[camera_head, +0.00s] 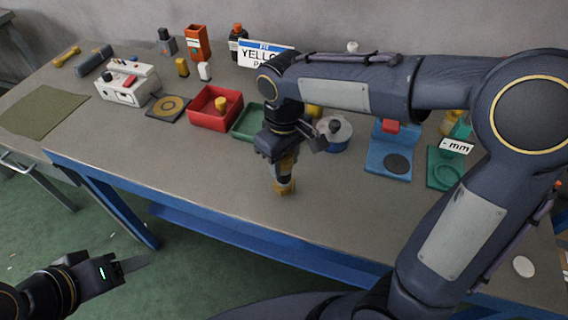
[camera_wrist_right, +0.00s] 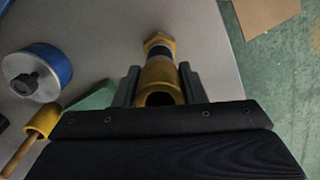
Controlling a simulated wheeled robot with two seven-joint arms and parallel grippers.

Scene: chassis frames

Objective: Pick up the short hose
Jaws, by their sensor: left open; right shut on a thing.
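The short hose (camera_head: 285,178) is a short dark tube with brass-coloured fittings at both ends, roughly upright above the front middle of the table. My right gripper (camera_head: 287,157) is shut on its upper fitting from above. In the right wrist view the hose's near brass end (camera_wrist_right: 160,88) sits between the two fingers (camera_wrist_right: 159,80), with the dark tube and a brass hex nut beyond. I cannot tell whether the lower nut touches the table. My left gripper (camera_head: 118,268) is open and empty, out in front of the table over the green floor.
A red bin (camera_head: 203,120) and a green tray (camera_head: 243,126) stand left of the right gripper. A blue round container (camera_head: 336,146), a blue fixture (camera_head: 376,165) and a green fixture (camera_head: 436,180) stand to its right. The table's front strip (camera_head: 215,175) is clear.

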